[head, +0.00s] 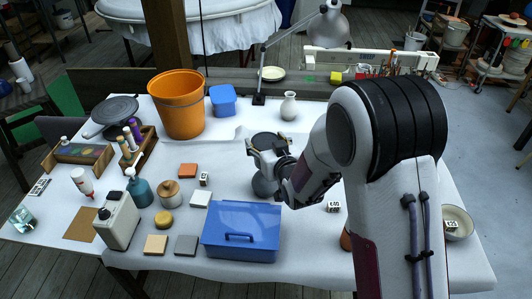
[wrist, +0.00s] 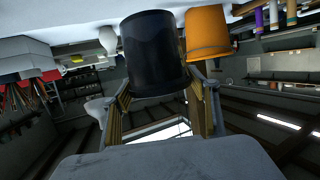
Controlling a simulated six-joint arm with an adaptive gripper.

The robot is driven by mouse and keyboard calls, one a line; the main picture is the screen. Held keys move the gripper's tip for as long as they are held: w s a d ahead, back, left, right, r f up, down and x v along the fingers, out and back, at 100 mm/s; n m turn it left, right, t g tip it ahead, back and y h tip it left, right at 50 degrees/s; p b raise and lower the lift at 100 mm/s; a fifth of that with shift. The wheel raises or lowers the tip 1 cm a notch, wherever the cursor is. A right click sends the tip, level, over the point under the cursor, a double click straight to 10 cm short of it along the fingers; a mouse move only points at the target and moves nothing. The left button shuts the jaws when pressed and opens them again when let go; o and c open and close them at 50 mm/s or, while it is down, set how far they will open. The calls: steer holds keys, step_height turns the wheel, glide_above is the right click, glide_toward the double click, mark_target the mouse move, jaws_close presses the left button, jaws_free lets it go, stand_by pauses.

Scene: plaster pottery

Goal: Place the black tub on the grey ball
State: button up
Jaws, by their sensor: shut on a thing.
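The black tub (wrist: 152,55) is between the two fingers of my gripper (wrist: 160,92) in the wrist view, and they are shut on it. In the head view my gripper (head: 266,153) is over the middle of the table, with the dark round end of the tub (head: 265,140) showing at it. A dark grey rounded thing (head: 264,186), likely the grey ball, shows just below my gripper in the head view. My gripper covers its upper part. I cannot tell whether the tub touches it. No grey ball is clear in the wrist view.
A blue toolbox (head: 240,232) stands at the front of the white table. An orange bucket (head: 179,105), a blue box (head: 223,100) and a white vase (head: 289,106) stand behind. Small blocks, jars and bottles crowd the left. The cloth between the orange bucket and my gripper is mostly clear.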

steer(key=shift+f, duration=0.3)
steer(key=shift+f, duration=1.75)
steer(key=shift+f, duration=0.1)
steer(key=o, duration=1.4)
steer(key=shift+f, duration=0.1)
steer(key=shift+r, duration=0.2)
steer(key=shift+v, duration=6)
steer(key=shift+a, duration=0.1)
